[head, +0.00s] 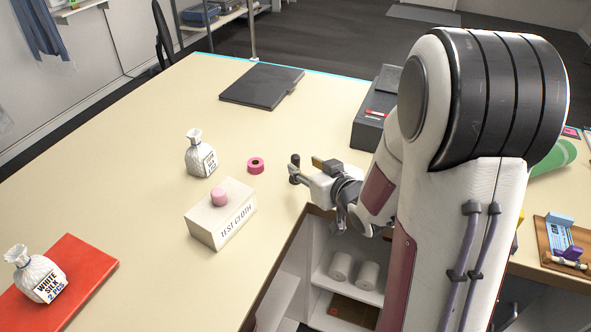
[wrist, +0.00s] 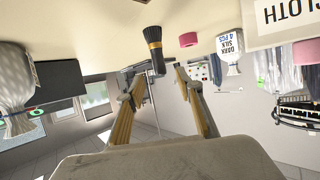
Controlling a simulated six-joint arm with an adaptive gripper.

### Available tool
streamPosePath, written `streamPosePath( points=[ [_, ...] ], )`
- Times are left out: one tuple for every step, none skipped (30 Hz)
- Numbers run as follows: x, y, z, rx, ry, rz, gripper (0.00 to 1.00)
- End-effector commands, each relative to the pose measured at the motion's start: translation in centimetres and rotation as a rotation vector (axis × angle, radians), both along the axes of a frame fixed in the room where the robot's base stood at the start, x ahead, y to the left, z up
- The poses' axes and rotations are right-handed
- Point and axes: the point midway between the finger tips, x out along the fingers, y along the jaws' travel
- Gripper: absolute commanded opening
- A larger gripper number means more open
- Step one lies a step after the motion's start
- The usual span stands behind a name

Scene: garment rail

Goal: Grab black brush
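The black brush (wrist: 152,50) shows in the upper middle of the wrist view, with dark bristles, a gold band and a dark handle. That view has the tabletop at its top. The brush lies ahead of my gripper (wrist: 155,85), in line with the gap between the two yellowish fingers. The fingers stand apart with nothing between them. In the head view my gripper (head: 295,169) is low near the table's inner edge, to the right of the pink tape roll.
A pink tape roll (head: 256,165), a white sack (head: 200,155) and a test cloth box (head: 220,215) are left of my gripper. A dark grey box (head: 372,128) is close behind it. A black folder (head: 262,85) lies farther back. The table between is clear.

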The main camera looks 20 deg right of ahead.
Motion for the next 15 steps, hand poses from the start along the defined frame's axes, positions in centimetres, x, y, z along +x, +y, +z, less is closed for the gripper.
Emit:
streamPosePath(
  points=[
    [0.3,0.0,-0.1,0.000,0.001,0.001,0.36],
    [0.5,0.1,-0.2,0.000,0.000,0.002,0.36],
    [0.7,0.1,-0.3,0.000,0.000,0.002,0.36],
    [0.9,0.1,-0.4,0.000,0.001,0.002,0.36],
    [1.1,0.1,-0.5,0.000,0.001,0.002,0.36],
    [1.3,0.1,-0.6,0.001,0.001,0.002,0.36],
    [1.5,0.1,-0.7,0.000,0.001,0.001,0.36],
    [1.6,0.1,-0.7,0.000,0.000,0.001,0.36],
    [1.8,0.1,-0.8,0.000,0.000,0.000,0.36],
    [1.9,0.1,-0.8,0.000,0.000,0.000,0.36],
    [1.9,0.1,-0.9,0.000,0.000,0.000,0.36],
    [2.0,0.1,-0.9,0.000,0.000,0.000,0.36],
    [2.0,0.1,-0.9,0.000,0.000,0.000,0.36],
    [2.0,0.1,-0.9,0.000,0.000,0.000,0.36],
    [2.0,0.1,-0.9,0.000,0.000,0.000,0.36]
  ],
)
